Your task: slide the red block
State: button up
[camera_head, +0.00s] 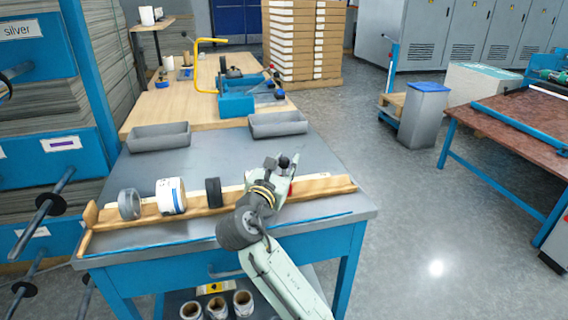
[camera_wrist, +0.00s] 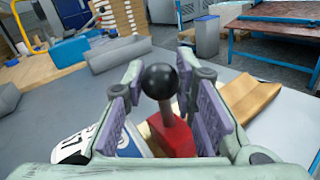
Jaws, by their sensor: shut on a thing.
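The red block (camera_wrist: 172,137) has a black ball knob (camera_wrist: 159,82) on a thin stem. In the wrist view it stands between the two purple-padded fingers of my gripper (camera_wrist: 165,98), which is shut on it. In the head view only a sliver of the red block (camera_head: 291,188) shows beside my gripper (camera_head: 281,164); the rest is hidden by the fingers. The block is at the wooden rail (camera_head: 325,187), right of its middle, with rail free to its right. The contact under the block is hidden.
Two grey trays (camera_head: 160,137) (camera_head: 278,124) lie at the table's back. The grey tabletop (camera_head: 222,152) between is clear.

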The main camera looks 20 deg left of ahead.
grip_shut()
jog(key=shift+d, duration=0.1)
jog(key=w+d, duration=0.3)
jog(key=d, duration=0.1)
jog(key=w+d, duration=0.3)
jog(key=d, duration=0.1)
jog(key=w+d+b, duration=0.1)
jog(key=w+d, duration=0.2)
jog(key=d, duration=0.2)
jog(key=shift+d, duration=0.1)
jog(key=o, duration=0.8)
grip_release()
jog(key=shift+o, duration=0.2)
